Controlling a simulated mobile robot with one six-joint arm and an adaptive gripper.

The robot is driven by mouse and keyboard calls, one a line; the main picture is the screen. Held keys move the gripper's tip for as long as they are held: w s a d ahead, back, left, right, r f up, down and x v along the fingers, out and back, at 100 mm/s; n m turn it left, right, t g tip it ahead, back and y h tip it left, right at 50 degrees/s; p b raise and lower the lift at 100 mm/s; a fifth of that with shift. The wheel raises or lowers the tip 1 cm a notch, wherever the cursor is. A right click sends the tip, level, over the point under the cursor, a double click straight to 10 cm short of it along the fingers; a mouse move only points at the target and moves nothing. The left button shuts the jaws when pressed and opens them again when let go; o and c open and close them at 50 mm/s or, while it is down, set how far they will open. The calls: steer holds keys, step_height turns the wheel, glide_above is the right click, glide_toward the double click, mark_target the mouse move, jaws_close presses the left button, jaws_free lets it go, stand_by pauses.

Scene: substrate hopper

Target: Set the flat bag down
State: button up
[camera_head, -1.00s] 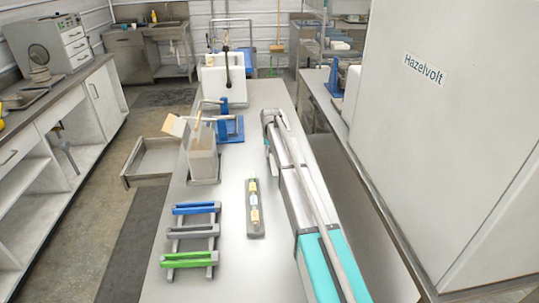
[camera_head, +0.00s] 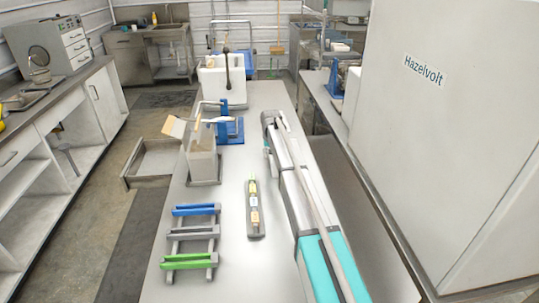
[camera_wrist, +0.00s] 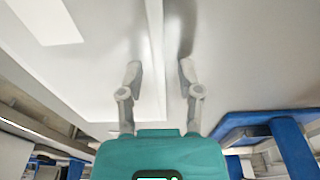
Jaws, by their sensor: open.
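I cannot make out a flat bag for certain in either view. My gripper (camera_wrist: 160,76) is open in the wrist view, its two grey fingers apart with nothing between them. A pale wall or panel with a white vertical strip fills the view beyond the fingers. In the head view, my teal and grey arm lies along the right side of the bench, and the gripper's fingers cannot be made out there. A grey bin (camera_head: 202,166) with a tan flap stands at the bench's left edge; its contents are hidden.
A rack with blue and green bars (camera_head: 192,236) stands at the front left of the bench (camera_head: 225,275). A narrow grey tray (camera_head: 255,229) with small coloured pieces lies mid-bench. A blue-based device (camera_head: 230,130) and white container (camera_head: 222,82) stand farther back. A large Hazelvolt cabinet (camera_head: 450,140) bounds the right.

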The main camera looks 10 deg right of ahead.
steer(key=shift+r, duration=0.2)
step_height(320, 180, up, 12)
steer(key=s+p, duration=0.1)
steer(key=p, duration=1.1)
steer(key=shift+s, duration=0.25)
steer(key=shift+f, duration=0.1)
steer(key=shift+s, duration=0.1)
steer(key=s+d, duration=0.3)
steer(key=s, duration=1.8)
steer(key=s+d+g, duration=0.1)
steer(key=s+d, duration=0.1)
steer(key=s, duration=2)
steer(key=shift+s+d, duration=0.25)
steer(key=shift+d, duration=0.15)
steer(key=shift+f, duration=0.1)
